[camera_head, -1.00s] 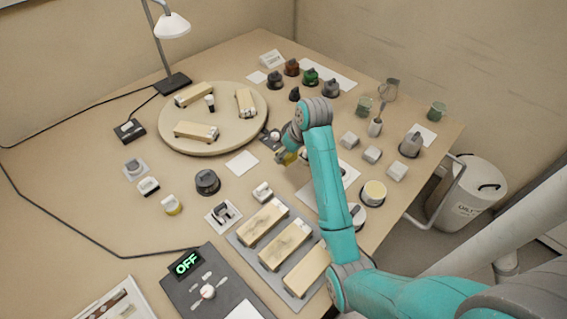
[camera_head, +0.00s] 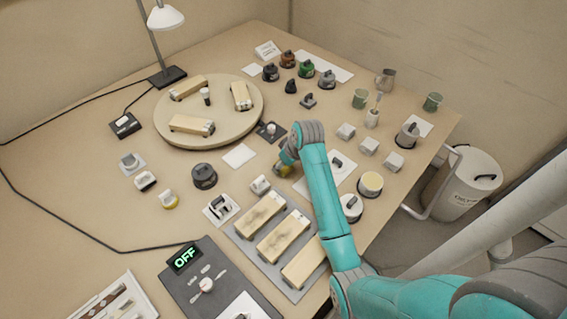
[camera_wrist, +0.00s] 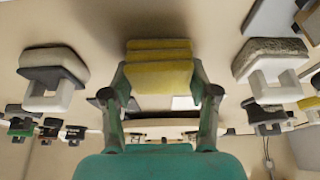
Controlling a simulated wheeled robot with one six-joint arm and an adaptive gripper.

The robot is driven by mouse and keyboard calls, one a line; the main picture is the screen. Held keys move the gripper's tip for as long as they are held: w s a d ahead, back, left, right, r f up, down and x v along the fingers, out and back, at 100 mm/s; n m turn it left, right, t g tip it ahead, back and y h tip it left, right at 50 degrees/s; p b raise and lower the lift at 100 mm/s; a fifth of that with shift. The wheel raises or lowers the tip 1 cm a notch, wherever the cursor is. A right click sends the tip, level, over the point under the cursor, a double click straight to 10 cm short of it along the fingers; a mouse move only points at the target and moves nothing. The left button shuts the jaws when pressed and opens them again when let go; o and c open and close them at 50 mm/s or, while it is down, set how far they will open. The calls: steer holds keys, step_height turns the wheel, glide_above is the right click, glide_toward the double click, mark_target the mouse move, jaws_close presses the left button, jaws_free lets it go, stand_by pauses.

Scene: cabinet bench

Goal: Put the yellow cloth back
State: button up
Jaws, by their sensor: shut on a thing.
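The yellow cloth (camera_wrist: 158,75) is folded in layers and sits between the two fingers of my gripper (camera_wrist: 160,98) in the wrist view. My gripper is shut on it. In the head view a small patch of the yellow cloth (camera_head: 281,171) shows at my gripper (camera_head: 284,164), over the middle of the bench. My wrist and arm hide most of it there. I cannot tell whether the cloth touches the bench top.
A round board (camera_head: 225,128) with blocks lies to the left. A white card (camera_head: 240,155) and a small handled block (camera_head: 260,184) are close to my gripper. A grey tray (camera_head: 250,246) with wooden blocks is in front. White blocks (camera_head: 368,146) stand to the right.

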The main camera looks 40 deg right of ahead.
steer(key=shift+f, duration=0.15)
steer(key=o, duration=1.1)
steer(key=v, duration=1.2)
